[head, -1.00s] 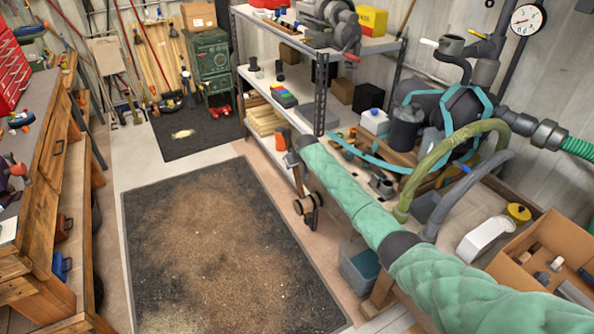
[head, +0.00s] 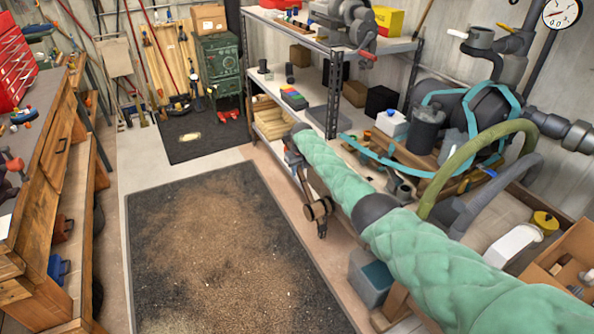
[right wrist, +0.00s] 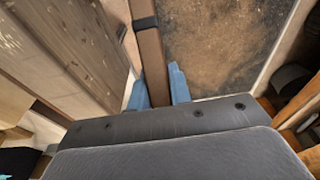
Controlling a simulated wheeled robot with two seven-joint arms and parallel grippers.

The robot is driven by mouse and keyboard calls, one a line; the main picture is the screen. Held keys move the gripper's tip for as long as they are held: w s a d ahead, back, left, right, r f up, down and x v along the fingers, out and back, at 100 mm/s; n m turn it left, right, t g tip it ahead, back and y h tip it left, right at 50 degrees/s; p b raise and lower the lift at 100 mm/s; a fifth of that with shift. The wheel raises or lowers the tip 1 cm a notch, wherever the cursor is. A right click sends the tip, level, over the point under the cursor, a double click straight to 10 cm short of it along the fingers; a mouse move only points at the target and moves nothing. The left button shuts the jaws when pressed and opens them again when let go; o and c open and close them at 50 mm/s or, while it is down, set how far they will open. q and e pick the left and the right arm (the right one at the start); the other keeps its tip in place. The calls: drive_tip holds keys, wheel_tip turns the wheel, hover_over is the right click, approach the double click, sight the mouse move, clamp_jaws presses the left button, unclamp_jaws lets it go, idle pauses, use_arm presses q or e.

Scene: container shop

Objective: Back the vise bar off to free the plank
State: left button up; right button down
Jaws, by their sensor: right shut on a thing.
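My right gripper (right wrist: 156,80) shows in the right wrist view, with a blue finger on each side of a brown bar (right wrist: 149,45). It is shut on this bar, which has a black band and runs on past the fingertips. A grey vise-like machine (head: 347,20) stands on the top shelf. I cannot single out the plank. My left gripper is not in view.
A metal shelf unit (head: 338,92) with boxes stands behind my right arm. A wooden workbench (head: 50,190) runs along the left. The dirty dark mat (head: 220,250) between them is clear. A grey bin (head: 372,277) sits at the lower middle; hoses and pipes crowd the right.

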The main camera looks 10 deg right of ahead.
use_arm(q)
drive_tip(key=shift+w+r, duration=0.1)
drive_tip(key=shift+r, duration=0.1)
use_arm(e)
drive_tip(key=shift+w+d+r, duration=0.35)
drive_tip(key=shift+d+r, duration=0.05)
drive_tip(key=shift+d, duration=0.25)
drive_tip(key=c, duration=1.4)
unclamp_jaws()
drive_tip(key=shift+d, duration=0.1)
drive_tip(key=shift+o, duration=0.6)
drive_tip(key=shift+d+f, duration=0.1)
drive_tip(key=shift+f, duration=0.05)
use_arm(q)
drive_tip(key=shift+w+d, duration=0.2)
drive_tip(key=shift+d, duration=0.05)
use_arm(e)
drive_tip(key=shift+s+f, duration=0.1)
drive_tip(key=shift+f, duration=0.05)
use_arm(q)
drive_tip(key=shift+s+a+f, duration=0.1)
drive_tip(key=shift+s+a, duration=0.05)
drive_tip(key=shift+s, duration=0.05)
use_arm(e)
drive_tip(key=shift+s+a, duration=0.1)
drive_tip(key=shift+a, duration=0.25)
